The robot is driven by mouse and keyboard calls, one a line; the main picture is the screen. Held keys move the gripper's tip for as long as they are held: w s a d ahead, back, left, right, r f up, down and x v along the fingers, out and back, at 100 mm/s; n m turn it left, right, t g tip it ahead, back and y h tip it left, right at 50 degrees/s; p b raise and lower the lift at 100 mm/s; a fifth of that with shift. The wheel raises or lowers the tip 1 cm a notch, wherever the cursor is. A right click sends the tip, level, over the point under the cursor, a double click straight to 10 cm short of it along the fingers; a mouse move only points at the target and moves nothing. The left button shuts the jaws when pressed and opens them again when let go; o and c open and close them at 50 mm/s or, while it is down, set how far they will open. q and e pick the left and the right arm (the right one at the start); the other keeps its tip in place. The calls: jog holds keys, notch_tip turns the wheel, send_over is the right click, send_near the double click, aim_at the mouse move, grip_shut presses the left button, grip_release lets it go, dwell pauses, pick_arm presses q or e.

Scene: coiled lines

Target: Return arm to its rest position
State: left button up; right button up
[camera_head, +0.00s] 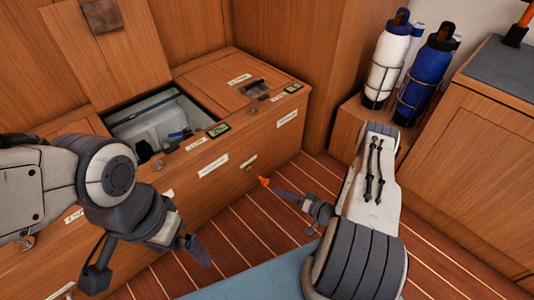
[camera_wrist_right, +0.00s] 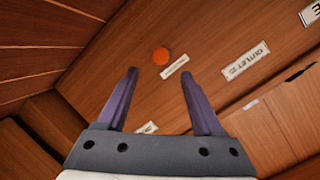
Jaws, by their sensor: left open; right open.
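My left gripper (camera_head: 150,265) is open and empty at the lower left, in front of the wooden locker bench. My right gripper (camera_head: 285,196) is in the middle of the head view, in front of the bench's front panel. In the right wrist view my right gripper (camera_wrist_right: 158,100) has its two purple fingers spread apart with nothing between them. An orange round knob (camera_wrist_right: 161,56) on the wood shows beyond the fingertips in that view. The tip of my left gripper's fingers points down toward the floor.
The wooden bench (camera_head: 235,180) has an open hatch (camera_head: 165,122) with its lid (camera_head: 105,55) raised. White and blue bottles (camera_head: 388,62) stand in wire holders at the right. A wooden cabinet (camera_head: 490,130) is at the far right. Striped floor (camera_head: 230,240) lies between.

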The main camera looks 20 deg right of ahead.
jog(key=shift+w, duration=0.1)
jog(key=w+a+r+n+g+h+p, duration=0.25)
jog(key=w+r+n+g, duration=0.25)
jog(key=w+r, duration=0.45)
jog(key=s+a+r+n+g+h+p, duration=0.1)
jog(key=a+r+p, duration=0.1)
jog(key=a+r, duration=0.45)
jog(key=s+a+r+n+g+h+p, duration=0.1)
jog(key=a+r+n+g+h, duration=0.15)
jog(key=r, duration=0.75)
jog(key=s+a+r+p, duration=0.2)
jog(key=s+a+r, duration=0.6)
jog(key=s+r, duration=0.25)
jog(key=s+a+r+n+g+p, duration=0.1)
jog(key=s+r+g, duration=0.15)
jog(key=s, duration=0.45)
jog(key=s+a+r+n+g+y+p, duration=0.1)
jog(key=s+a+r, duration=0.1)
jog(key=s+r, duration=0.35)
jog(key=s+a+r+n+g+p, duration=0.1)
jog(key=s+r+n, duration=0.1)
jog(key=s, duration=0.6)
notch_tip(320, 180, up, 37)
jog(key=p, duration=3.7)
jog(key=shift+w+m+p, duration=0.25)
jog(key=shift+m+p, duration=0.05)
jog(key=shift+m, duration=0.15)
